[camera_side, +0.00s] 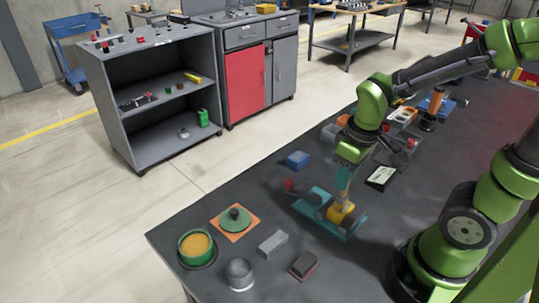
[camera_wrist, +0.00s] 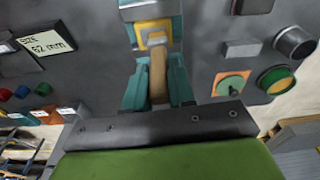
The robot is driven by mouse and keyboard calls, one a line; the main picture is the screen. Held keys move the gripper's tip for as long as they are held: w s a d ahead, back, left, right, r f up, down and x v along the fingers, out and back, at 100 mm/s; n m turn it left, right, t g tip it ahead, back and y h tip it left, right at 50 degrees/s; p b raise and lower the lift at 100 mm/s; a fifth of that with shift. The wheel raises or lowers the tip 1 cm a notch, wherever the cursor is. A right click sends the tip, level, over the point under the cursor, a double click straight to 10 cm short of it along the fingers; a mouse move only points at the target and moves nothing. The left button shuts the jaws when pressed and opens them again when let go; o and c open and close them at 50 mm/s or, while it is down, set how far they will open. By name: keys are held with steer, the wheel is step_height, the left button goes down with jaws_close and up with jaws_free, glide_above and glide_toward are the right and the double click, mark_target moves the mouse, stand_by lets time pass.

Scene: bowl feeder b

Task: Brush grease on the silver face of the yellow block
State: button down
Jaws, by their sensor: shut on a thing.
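The yellow block (camera_side: 341,212) sits in a teal fixture (camera_side: 312,208) on the dark table. In the wrist view the yellow block (camera_wrist: 142,28) shows a small silver-grey patch (camera_wrist: 156,40). My gripper (camera_side: 343,180) is above the block, pointing down. In the wrist view my gripper (camera_wrist: 158,92) is shut on a tan brush handle (camera_wrist: 158,72). The brush's far end reaches to the block's edge in that picture; its bristles are hidden and I cannot tell whether they touch. A green bowl (camera_side: 184,254) holds yellow-orange grease (camera_side: 196,245); the bowl (camera_wrist: 262,78) also shows at right in the wrist view.
A green lid (camera_side: 235,218) lies on an orange square left of the fixture. A grey block (camera_side: 272,242), a grey cylinder (camera_side: 239,272) and a dark red-edged block (camera_side: 303,265) stand in front. A blue block (camera_side: 298,160) and a "62 mm" display (camera_side: 381,178) are behind.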

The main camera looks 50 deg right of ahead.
steer(key=d+r, duration=0.3)
steer(key=r, duration=0.5)
steer(key=shift+d, duration=0.25)
stand_by(0.4)
stand_by(0.8)
steer(key=shift+f, duration=3.4)
steer(key=shift+a+f, duration=0.65)
steer(key=shift+a, duration=2.3)
steer(key=shift+d, duration=3.05)
step_height(320, 180, up, 8)
